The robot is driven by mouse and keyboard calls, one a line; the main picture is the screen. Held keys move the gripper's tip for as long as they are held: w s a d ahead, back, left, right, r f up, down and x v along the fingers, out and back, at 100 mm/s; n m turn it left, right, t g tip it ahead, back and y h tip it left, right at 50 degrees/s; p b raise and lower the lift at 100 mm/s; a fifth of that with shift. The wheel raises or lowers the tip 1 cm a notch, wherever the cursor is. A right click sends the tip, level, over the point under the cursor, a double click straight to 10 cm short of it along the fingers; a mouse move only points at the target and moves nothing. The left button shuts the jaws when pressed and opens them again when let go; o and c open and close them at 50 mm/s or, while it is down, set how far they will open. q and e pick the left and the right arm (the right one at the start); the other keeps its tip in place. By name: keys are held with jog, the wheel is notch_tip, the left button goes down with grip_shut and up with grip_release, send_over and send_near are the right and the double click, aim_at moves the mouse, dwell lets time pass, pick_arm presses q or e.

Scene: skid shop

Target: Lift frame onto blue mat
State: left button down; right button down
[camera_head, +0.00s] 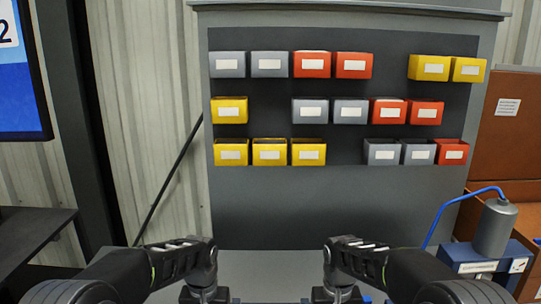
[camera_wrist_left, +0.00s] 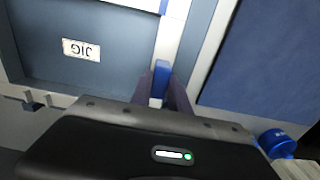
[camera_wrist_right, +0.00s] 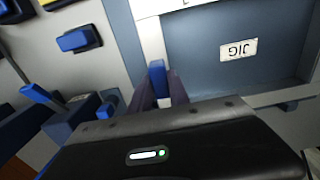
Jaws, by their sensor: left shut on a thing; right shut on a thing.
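The frame shows in part as a pale bar (camera_wrist_left: 174,38) beside the grey-blue JIG plate in the left wrist view, and as a pale bar (camera_wrist_right: 152,42) in the right wrist view. My left gripper (camera_wrist_left: 161,86) is shut on a blue grip piece at the bar's end. My right gripper (camera_wrist_right: 158,84) is shut on a matching blue piece on the other side. The blue mat (camera_wrist_left: 262,62) lies to the right of the bar in the left wrist view. Whether the frame touches the surface below cannot be told. The head view does not show the frame clearly.
The grey-blue plate labelled JIG (camera_wrist_left: 118,68) lies between the grippers. Blue clamp-like parts (camera_wrist_right: 76,40) stand left in the right wrist view. A bin rack (camera_head: 340,205) stands behind; a grey cylinder (camera_head: 495,228) on a blue box stands at right.

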pick_arm(q)
jog(key=shift+r, duration=0.1)
pick_arm(e)
jog(key=shift+r, duration=0.1)
